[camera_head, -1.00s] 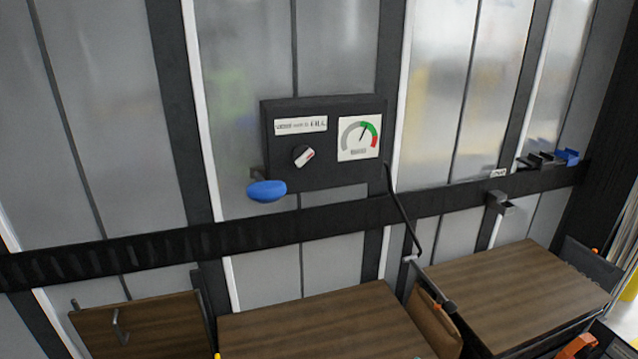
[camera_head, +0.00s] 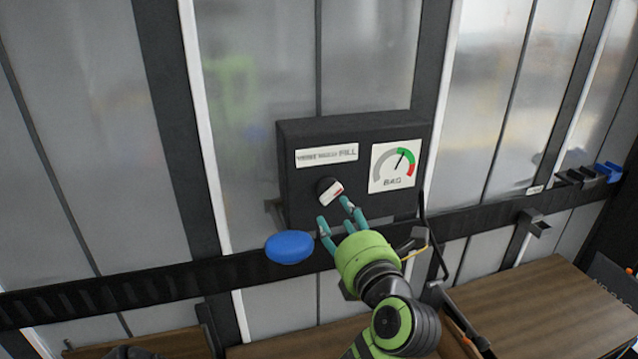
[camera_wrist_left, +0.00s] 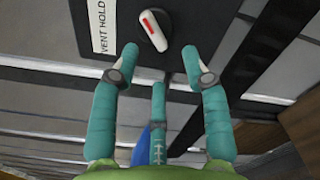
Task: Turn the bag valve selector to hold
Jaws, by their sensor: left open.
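The valve selector (camera_head: 330,191) is a dark round knob with a white bar handle and a red mark, on the front of a black box (camera_head: 300,181). Its red-marked end points to the upper right, towards the word FILL on the label (camera_head: 327,155) above. My left gripper (camera_head: 334,214) has teal fingers and a green body. It is open just below the knob. In the left wrist view the selector (camera_wrist_left: 153,31) lies ahead of the spread fingertips (camera_wrist_left: 160,55), with a visible gap. The label there (camera_wrist_left: 103,25) reads VENT HOLD. My right gripper is not in view.
A BAG gauge (camera_head: 395,166) sits right of the knob, its needle in the green. A blue mushroom-shaped knob (camera_head: 289,247) sticks out at the box's lower left. A dark rail (camera_head: 120,295) runs below the box. A wooden panel (camera_head: 560,305) is at lower right.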

